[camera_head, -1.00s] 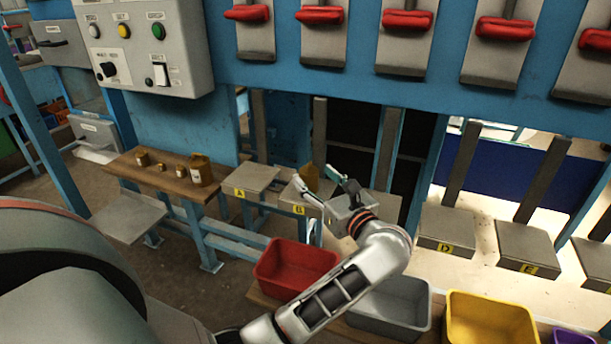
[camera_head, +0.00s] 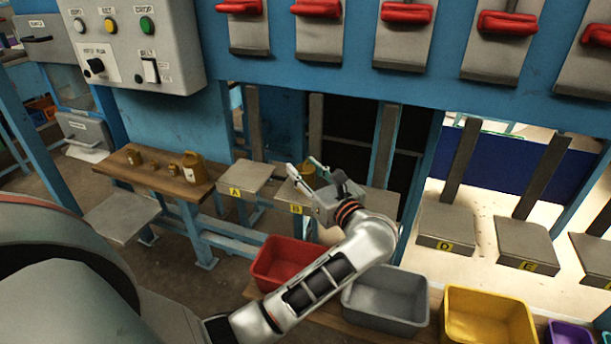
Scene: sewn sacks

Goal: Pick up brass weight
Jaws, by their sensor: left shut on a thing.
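My left gripper (camera_head: 304,167) reaches over the grey platform marked B, with its fingers pointing away from me. It is shut on a brass weight (camera_head: 308,170), which shows as a small golden-brown patch between the fingers. The fingers and gripper body hide much of it. I cannot tell whether its base touches the platform. More brass-coloured weights stand on a wooden bench to the left, the largest of them (camera_head: 194,168) near its right end. My right gripper is not in view.
Platform A (camera_head: 250,178) is bare beside platform B (camera_head: 297,209). A red bin (camera_head: 285,262), a grey bin (camera_head: 388,300) and a yellow bin (camera_head: 490,318) stand in front. The wooden bench (camera_head: 160,187) is at left. A blue frame with red handles (camera_head: 319,10) runs above.

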